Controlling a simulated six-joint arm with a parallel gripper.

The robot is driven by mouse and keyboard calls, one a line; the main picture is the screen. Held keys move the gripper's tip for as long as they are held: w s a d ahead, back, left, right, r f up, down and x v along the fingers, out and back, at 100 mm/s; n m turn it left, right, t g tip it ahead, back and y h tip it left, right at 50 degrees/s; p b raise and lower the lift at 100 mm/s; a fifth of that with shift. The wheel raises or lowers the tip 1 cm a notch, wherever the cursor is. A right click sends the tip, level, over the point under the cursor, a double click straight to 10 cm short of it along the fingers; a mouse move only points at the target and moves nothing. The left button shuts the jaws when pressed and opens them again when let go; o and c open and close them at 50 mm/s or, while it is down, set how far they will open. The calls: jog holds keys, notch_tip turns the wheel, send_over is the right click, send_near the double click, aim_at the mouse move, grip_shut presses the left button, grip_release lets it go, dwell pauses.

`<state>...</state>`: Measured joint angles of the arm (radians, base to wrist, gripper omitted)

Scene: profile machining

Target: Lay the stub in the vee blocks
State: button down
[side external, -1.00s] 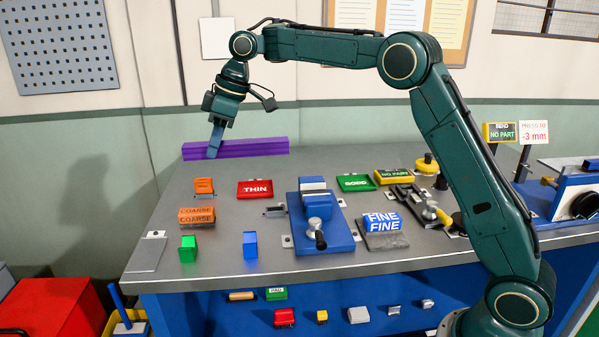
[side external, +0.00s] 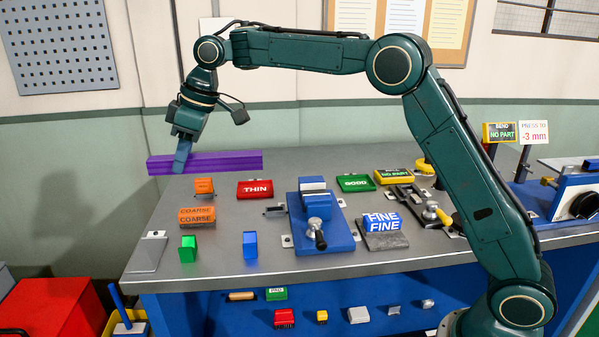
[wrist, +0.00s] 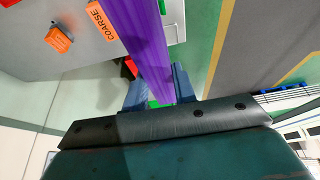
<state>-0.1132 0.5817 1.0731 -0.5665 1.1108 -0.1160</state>
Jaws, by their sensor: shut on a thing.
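The only long profile in view is a purple ribbed bar (side external: 225,161), which I take for the stub. In the wrist view the bar (wrist: 144,40) runs between the two blue fingers of my gripper (wrist: 160,90). No part is clearly recognisable as the vee blocks. A green block (side external: 188,249) and a blue block (side external: 250,245) stand upright, apart, near the bench's front edge.
The orange COARSE block (side external: 197,216), red THIN block (side external: 255,189), blue vise (side external: 322,240), green GOOD block (side external: 355,183) and blue FINE block (side external: 382,223) stand on the bench. A grey plate (side external: 148,254) lies at the left front corner. The back middle of the bench is clear.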

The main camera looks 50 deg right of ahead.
notch_tip(320, 180, down, 13)
dwell(0.4)
jog(key=shift+f, duration=0.2)
jog(key=shift+f, duration=2.05)
jog(key=c, duration=1.1)
grip_release()
jog(key=shift+f, duration=0.15)
jog(key=v, duration=1.2)
jog(key=shift+r, duration=0.2)
